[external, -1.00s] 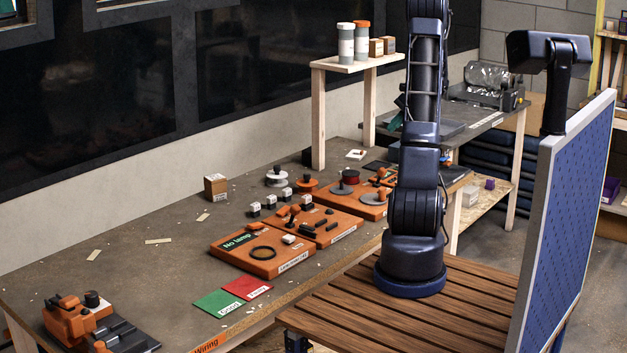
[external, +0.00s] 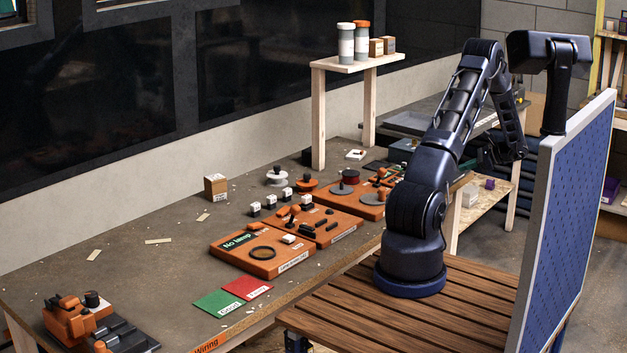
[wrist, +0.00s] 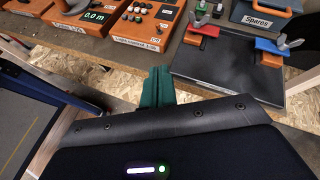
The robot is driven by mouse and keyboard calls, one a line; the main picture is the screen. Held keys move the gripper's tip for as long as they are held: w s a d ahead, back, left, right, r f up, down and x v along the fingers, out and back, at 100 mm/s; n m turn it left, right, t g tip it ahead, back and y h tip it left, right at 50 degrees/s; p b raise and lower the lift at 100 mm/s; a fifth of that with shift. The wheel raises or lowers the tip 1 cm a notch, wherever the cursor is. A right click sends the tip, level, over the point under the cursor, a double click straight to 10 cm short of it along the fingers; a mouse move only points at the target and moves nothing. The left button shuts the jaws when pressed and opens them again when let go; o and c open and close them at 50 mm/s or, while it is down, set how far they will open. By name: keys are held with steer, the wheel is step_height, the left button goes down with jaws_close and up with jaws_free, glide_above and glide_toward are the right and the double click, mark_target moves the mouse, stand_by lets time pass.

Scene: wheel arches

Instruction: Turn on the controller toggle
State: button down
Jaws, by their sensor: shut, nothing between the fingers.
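In the wrist view, an orange control box (wrist: 168,14) with several small black and white knobs or buttons and a white label stands on the bench edge at the top. The label is too blurred to read surely, and I cannot make out which part is the toggle. To its left is another orange unit (wrist: 62,14) with a green display reading 0.0 m. My gripper (wrist: 157,72) shows its green fingers, shut and empty, below and in front of the bench edge, apart from the boxes. In the external view my gripper is not clearly visible.
A dark tray (wrist: 225,65) with a red and a blue clamp lies at the right of the wrist view. A grey Spares box (wrist: 262,17) stands behind it. In the external view, orange panels (external: 262,262) line the long bench (external: 120,222), and a blue board (external: 567,220) stands at right.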

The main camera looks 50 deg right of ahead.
steer(key=shift+s+d+f, duration=0.25)
steer(key=shift+s+f, duration=0.1)
steer(key=shift+s, duration=0.1)
steer(key=shift+w, duration=0.1)
steer(key=x, duration=0.9)
steer(key=shift+w+a, duration=0.1)
steer(key=shift+w, duration=0.25)
steer(key=shift+w+a+r, duration=0.1)
steer(key=shift+w+a, duration=0.2)
steer(key=shift+w, duration=0.2)
steer(key=shift+w+a+r, duration=0.15)
steer(key=shift+w+a, duration=0.15)
steer(key=shift+w, duration=0.2)
steer(key=shift+w+a+r, duration=0.25)
steer(key=shift+w+a, duration=0.1)
steer(key=shift+w, duration=0.4)
